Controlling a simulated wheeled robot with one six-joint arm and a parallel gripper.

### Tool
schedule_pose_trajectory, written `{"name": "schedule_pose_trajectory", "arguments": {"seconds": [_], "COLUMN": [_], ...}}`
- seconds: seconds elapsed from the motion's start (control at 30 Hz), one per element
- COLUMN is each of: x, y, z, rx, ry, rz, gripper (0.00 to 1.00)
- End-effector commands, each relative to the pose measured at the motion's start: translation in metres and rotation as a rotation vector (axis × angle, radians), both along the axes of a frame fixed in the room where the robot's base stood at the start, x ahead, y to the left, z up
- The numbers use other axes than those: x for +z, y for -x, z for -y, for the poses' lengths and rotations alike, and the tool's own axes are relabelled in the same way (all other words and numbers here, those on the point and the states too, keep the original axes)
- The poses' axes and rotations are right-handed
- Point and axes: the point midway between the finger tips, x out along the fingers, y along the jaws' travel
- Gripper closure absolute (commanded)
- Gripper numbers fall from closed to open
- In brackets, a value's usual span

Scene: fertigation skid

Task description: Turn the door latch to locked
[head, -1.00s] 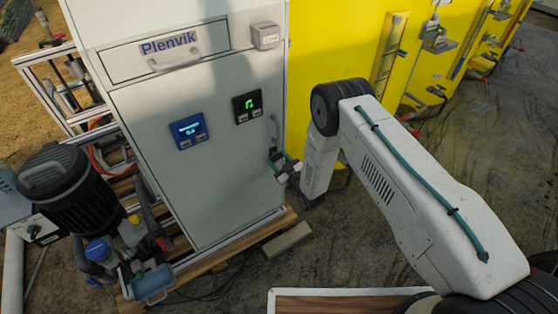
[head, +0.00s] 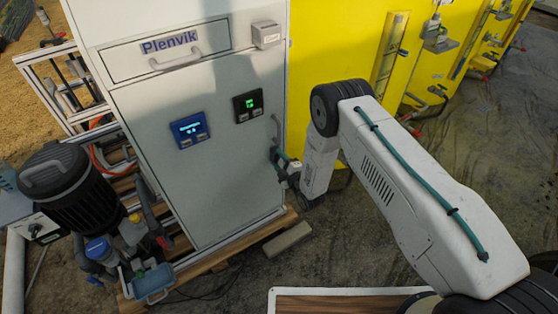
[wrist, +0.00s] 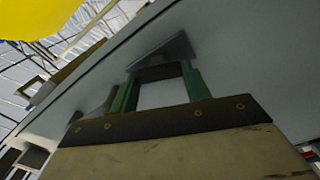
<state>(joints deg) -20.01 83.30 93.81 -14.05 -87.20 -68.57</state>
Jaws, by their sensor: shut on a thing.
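The door latch is at the right edge of the pale cabinet door (head: 195,135), mostly hidden by my gripper (head: 279,158) in the head view. In the wrist view, a dark grey wedge-shaped piece, seemingly the latch (wrist: 163,50), stands out at the tips of my green fingers. My gripper (wrist: 160,72) is shut on it, close against the pale door surface. The latch's exact angle cannot be told from these views.
A door handle (head: 275,128) is just above my gripper. A blue display (head: 189,130) and a black one with a green screen (head: 248,105) are on the door. A block (head: 287,242) lies on the ground below.

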Motion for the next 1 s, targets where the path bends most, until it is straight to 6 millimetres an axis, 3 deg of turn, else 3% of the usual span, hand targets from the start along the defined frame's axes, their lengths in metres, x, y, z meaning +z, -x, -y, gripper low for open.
{"name": "schedule_pose_trajectory", "arguments": {"seconds": [0.43,1.0], "x": [-0.0014,-0.0019], "y": [0.0,0.0], "z": [0.0002,0.0003], "rx": [-0.001,-0.001], "ry": [0.248,0.314], "rz": [0.167,0.212], "gripper": [0.76,0.76]}}
